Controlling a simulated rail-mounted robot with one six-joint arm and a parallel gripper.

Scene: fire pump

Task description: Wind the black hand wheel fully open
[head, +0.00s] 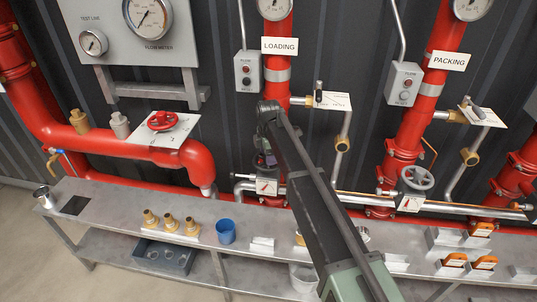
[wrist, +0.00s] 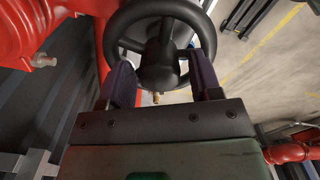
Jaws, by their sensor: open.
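The black hand wheel (wrist: 112,38) fills the top of the wrist view, its thick rim around a dark central hub (wrist: 160,68). My gripper (wrist: 162,78) is open, with one dark finger on each side of the hub. The fingertips reach the near part of the rim; I cannot tell whether they touch it. In the head view my gripper (head: 264,160) is below the LOADING sign at the red riser, and my arm and gripper hide the wheel there.
A grey hand wheel (head: 416,180) sits on the PACKING line, a red hand wheel (head: 162,121) at left. The grey bench (head: 120,208) holds brass fittings (head: 170,222), a blue cup (head: 226,231) and orange-handled items (head: 484,262). Red pipes (wrist: 30,30) run close by in the wrist view.

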